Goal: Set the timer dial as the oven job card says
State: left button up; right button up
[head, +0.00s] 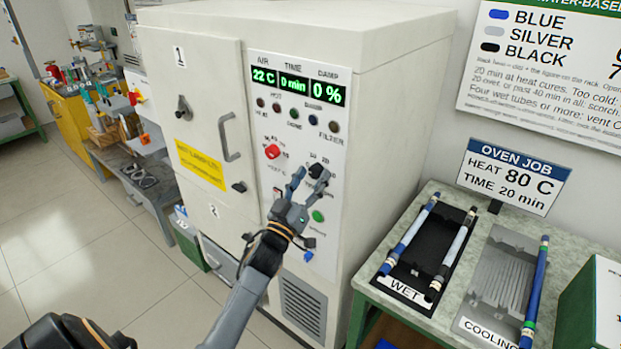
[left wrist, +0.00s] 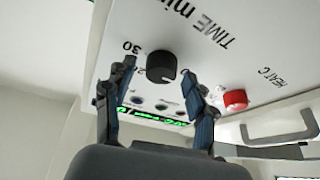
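The oven job card (head: 512,180) reads HEAT 80 C and TIME 20 min. The black timer dial (head: 316,170) is on the oven's front panel, and the left wrist view shows it (left wrist: 161,66) with part of its scale, including 30. The panel display (head: 293,86) reads 22 C, 0 min and 0 %. My left gripper (head: 309,179) is open in front of the panel. In the left wrist view its fingers (left wrist: 157,72) stand on either side of the dial; I cannot tell whether they touch it. My right gripper is not in view.
The red heat dial (head: 272,151) is close by on the panel; a green button (head: 318,216) is below. The oven door handle (head: 229,137) juts out at left. On the right bench, a WET tray (head: 408,290) and a COOLING tray (head: 485,335) stand with coloured rods.

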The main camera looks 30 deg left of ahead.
pick_arm(q)
jog(key=c, duration=1)
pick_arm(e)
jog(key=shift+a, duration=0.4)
